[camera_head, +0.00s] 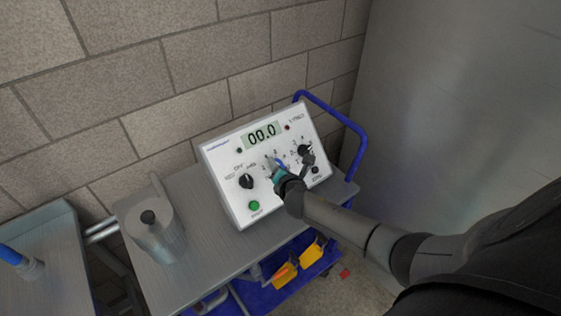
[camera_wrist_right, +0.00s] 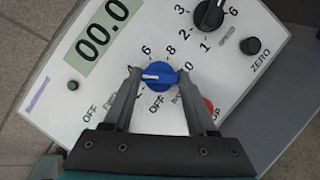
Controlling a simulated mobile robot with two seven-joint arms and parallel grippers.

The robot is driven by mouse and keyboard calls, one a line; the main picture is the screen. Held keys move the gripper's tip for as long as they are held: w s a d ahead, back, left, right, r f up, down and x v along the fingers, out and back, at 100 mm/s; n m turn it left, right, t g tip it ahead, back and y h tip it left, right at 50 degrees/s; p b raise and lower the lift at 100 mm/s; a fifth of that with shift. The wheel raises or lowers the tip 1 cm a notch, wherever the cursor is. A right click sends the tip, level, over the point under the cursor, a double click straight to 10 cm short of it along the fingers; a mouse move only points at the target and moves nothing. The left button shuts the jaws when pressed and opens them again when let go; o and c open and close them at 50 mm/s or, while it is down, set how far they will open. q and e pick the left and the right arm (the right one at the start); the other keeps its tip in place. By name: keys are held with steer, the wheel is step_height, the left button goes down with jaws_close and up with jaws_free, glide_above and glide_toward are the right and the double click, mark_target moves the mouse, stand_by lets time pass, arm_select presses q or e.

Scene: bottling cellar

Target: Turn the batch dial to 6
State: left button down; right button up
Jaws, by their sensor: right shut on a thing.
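The white control box (camera_head: 222,157) stands on a grey cart top, with a display (camera_head: 262,134) reading 00.0. In the right wrist view a blue dial (camera_wrist_right: 158,77) sits on the panel, with 6, 8 and a partly covered 0 printed around it. Its white pointer mark points left in that view, towards one finger, which covers the print there; I cannot read the number it points at. My right gripper (camera_wrist_right: 157,75) is shut on the blue dial, one finger on each side. In the head view my right gripper (camera_head: 279,172) hides most of this dial. My left gripper is out of view.
A black dial (camera_head: 304,151) marked with 1, 2 and 3 and a black ZERO button (camera_wrist_right: 250,46) are close by. A black knob (camera_head: 246,181) and a green button (camera_head: 254,206) are further left. A grey canister (camera_head: 165,238) stands beside the box. A blue rail (camera_head: 333,113) is at the right.

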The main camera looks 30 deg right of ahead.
steer(key=m+g+p, duration=0.1)
steer(key=m, duration=0.1)
steer(key=m+g+p, duration=0.1)
steer(key=m, duration=0.1)
steer(key=m+g+h+p, duration=0.1)
steer(key=m+p, duration=0.1)
steer(key=shift+w+a+r+m, duration=0.1)
steer(key=shift+w+r+m, duration=0.05)
steer(key=shift+r+m, duration=0.2)
steer(key=m+g+p, duration=0.1)
steer(key=m, duration=0.2)
steer(key=shift+w+p, duration=0.1)
steer(key=shift+p, duration=0.2)
steer(key=shift+m+g+y+p, duration=0.35)
steer(key=shift+m+g, duration=0.15)
steer(key=shift+m, duration=0.45)
steer(key=shift+f, duration=0.1)
steer(key=o, duration=1.4)
steer(key=shift+c, duration=0.2)
